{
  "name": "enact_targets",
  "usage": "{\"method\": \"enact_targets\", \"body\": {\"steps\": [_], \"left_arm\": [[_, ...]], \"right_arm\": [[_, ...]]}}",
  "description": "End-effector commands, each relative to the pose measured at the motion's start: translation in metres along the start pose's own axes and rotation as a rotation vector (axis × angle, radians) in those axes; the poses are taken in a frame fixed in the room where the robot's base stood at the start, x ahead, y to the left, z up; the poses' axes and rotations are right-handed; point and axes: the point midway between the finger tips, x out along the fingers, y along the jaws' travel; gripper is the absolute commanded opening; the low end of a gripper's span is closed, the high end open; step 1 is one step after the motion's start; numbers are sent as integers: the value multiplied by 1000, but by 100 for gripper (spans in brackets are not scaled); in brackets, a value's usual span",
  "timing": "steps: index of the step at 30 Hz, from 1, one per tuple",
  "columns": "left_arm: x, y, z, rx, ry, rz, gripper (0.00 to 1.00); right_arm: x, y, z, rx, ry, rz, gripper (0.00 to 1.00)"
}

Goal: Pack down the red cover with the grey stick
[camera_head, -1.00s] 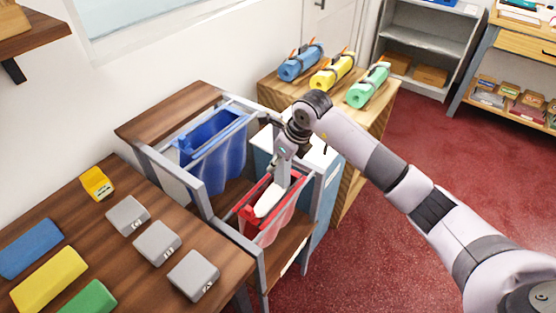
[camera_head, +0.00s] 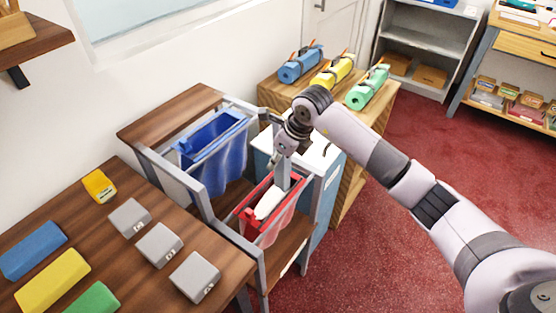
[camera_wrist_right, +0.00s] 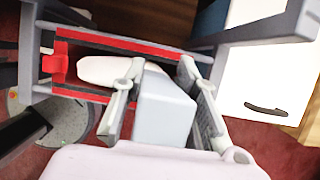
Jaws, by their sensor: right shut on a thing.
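The red cover (camera_head: 247,217) hangs open at the top in the grey rack, with a red rim and a paler, translucent body. A white rounded piece (camera_head: 267,206) lies in its mouth. My right gripper (camera_head: 283,158) is above the cover, pointing down, shut on the grey stick (camera_head: 283,178). In the right wrist view the stick (camera_wrist_right: 165,105) sits between the two fingers, beside the white piece (camera_wrist_right: 107,71), over the red-rimmed opening (camera_wrist_right: 120,42). The stick's lower end is hidden, so I cannot tell whether it touches the white piece. My left gripper is out of view.
A blue cover (camera_head: 222,165) hangs behind the red one in the rack (camera_head: 200,200). Grey blocks (camera_head: 159,246) and coloured pieces lie on the wooden counter (camera_head: 120,275) at left. Rolled bundles (camera_head: 332,72) lie on the wooden cabinet behind. Red floor at right is clear.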

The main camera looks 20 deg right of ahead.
Motion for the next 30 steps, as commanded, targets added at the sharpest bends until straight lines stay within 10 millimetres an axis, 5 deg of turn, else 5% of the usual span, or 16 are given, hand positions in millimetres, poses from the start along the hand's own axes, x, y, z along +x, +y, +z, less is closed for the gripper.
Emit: {"method": "enact_targets", "body": {"steps": [30], "left_arm": [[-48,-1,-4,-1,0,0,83]], "right_arm": [[-74,0,31,-2,-1,-1,6]]}}
